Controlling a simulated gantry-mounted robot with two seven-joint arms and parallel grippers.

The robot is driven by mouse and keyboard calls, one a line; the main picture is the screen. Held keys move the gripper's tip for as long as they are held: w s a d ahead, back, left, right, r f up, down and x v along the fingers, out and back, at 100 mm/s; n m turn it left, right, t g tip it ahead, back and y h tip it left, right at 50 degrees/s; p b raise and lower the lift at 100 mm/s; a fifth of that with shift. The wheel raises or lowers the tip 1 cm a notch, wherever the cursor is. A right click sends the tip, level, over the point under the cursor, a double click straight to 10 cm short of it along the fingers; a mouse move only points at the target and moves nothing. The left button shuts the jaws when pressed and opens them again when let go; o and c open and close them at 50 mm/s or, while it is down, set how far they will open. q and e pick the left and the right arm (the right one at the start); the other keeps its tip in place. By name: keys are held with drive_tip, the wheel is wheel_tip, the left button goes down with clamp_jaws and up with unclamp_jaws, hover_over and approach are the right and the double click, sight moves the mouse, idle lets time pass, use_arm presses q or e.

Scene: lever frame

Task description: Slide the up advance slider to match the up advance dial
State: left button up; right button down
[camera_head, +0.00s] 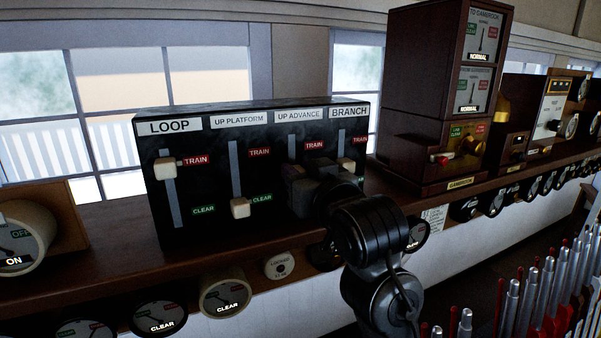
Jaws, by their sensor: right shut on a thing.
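The black box (220,125) on the shelf has a labelled column for each slider. The UP ADVANCE label (299,115) heads the third column, with a slot (292,148) and a red TRAIN tag (314,145) below it. My right gripper (303,187) is in front of the lower part of this column, shut on the up advance slider's knob, which its fingers hide. Any CLEAR tag there is hidden too. Dials hang below the shelf; a dark one (325,257) is partly hidden by my right arm. I cannot tell which dial is the up advance one. My left gripper is out of view.
The LOOP knob (165,168) is near TRAIN; the UP PLATFORM knob (240,208) is near CLEAR. The BRANCH knob (347,165) is close beside my right gripper. A wooden instrument (425,90) stands to the right. Levers (530,290) rise at the lower right.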

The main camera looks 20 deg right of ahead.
wheel_tip(320, 180, down, 5)
drive_tip(key=b, duration=0.3)
drive_tip(key=shift+f, duration=0.1)
drive_tip(key=shift+w, duration=0.1)
drive_tip(key=c, duration=0.8)
unclamp_jaws()
drive_tip(key=shift+s, duration=0.2)
drive_tip(key=s+d+b, duration=0.1)
drive_tip(key=s+b, duration=0.1)
drive_tip(key=s, duration=0.8)
drive_tip(key=shift+s+b, duration=0.2)
drive_tip(key=shift+b, duration=0.2)
